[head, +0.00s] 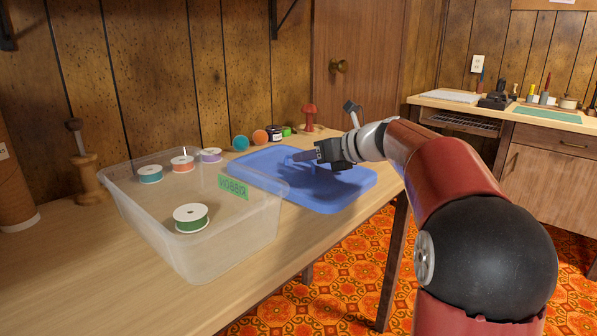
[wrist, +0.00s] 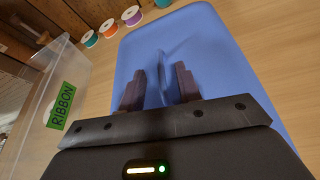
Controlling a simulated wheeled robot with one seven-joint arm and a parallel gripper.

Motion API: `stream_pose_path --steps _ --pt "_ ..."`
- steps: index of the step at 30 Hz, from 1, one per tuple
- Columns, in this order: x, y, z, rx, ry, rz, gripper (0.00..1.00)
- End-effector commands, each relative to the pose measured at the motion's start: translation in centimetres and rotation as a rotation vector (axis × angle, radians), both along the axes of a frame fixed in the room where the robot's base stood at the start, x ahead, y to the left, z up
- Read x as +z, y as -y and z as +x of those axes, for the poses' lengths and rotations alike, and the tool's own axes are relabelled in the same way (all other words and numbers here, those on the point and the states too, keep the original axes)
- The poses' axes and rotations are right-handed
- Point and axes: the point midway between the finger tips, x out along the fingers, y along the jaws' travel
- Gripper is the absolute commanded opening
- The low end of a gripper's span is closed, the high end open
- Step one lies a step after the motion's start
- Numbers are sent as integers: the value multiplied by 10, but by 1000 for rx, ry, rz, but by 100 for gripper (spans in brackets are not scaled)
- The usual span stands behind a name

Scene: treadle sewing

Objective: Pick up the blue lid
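The blue lid (head: 345,197) lies flat on the wooden table, just right of the clear box. In the wrist view the lid (wrist: 215,60) fills the middle, and a thin upright blue handle (wrist: 163,72) rises from it. My gripper (head: 297,158) is low over the lid. In the wrist view the fingers of my gripper (wrist: 160,88) stand apart, one on each side of the handle, with gaps showing between. The head view partly hides the handle behind the fingers.
A spindle (head: 85,175) stands at left.

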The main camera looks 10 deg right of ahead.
Motion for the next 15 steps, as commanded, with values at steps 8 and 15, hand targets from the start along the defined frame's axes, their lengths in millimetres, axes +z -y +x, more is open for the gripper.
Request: stream_pose_path --steps 8,15 --pt "-7 -12 14 -1 0 0 34" --pt "-7 -12 13 -1 0 0 21"
